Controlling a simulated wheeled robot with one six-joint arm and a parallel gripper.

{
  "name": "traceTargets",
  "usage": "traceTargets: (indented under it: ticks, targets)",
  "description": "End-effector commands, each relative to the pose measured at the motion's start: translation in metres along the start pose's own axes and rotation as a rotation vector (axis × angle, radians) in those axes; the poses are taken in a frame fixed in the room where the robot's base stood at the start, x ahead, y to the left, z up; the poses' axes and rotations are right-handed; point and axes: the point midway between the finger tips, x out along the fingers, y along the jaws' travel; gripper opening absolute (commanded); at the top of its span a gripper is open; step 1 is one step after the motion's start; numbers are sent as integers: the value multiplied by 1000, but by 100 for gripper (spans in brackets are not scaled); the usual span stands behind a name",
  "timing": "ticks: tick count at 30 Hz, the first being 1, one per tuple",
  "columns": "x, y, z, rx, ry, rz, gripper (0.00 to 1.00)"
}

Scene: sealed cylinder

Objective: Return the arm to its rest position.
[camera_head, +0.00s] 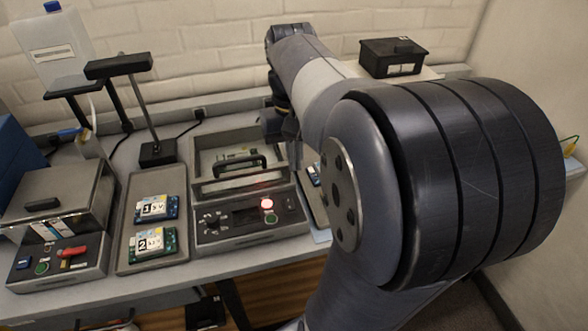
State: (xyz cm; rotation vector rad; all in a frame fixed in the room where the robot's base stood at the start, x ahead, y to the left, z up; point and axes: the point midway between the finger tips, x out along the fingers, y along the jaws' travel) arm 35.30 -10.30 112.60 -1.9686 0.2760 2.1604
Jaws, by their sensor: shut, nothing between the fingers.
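My arm stretches from the large dark joint at the right, over the bench, to its bent far end near the back wall. My gripper (283,127) hangs below that far end, small and partly hidden behind my own arm link. It is shut, with nothing held. It is above the back right side of the open-topped device (250,222), which has a black handle and a lit red lamp. I cannot tell the exact gap between them.
A tray (126,262) holds two numbered circuit boards. Left of it is a grey box with a red switch (73,252). A black stand (130,68) and a white bottle (52,45) rise behind. A black box (393,55) sits at the back right.

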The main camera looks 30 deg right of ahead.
Motion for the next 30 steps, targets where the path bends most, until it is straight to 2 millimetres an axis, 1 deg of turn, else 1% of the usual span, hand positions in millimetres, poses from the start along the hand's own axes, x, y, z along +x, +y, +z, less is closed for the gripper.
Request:
traceTargets:
  ticks: [3,6,14,17,20,23,30]
  targets:
    - [-6,0,2,0,0,0,0]
    - [-8,0,2,0,0,0,0]
    - [-7,0,2,0,-1,0,0]
    - [-3,0,1,0,-2,0,0]
    - [7,0,-1,0,-4,0,0]
    - [23,0,-5,0,-5,0,0]
    - [70,0,-17,0,-7,0,0]
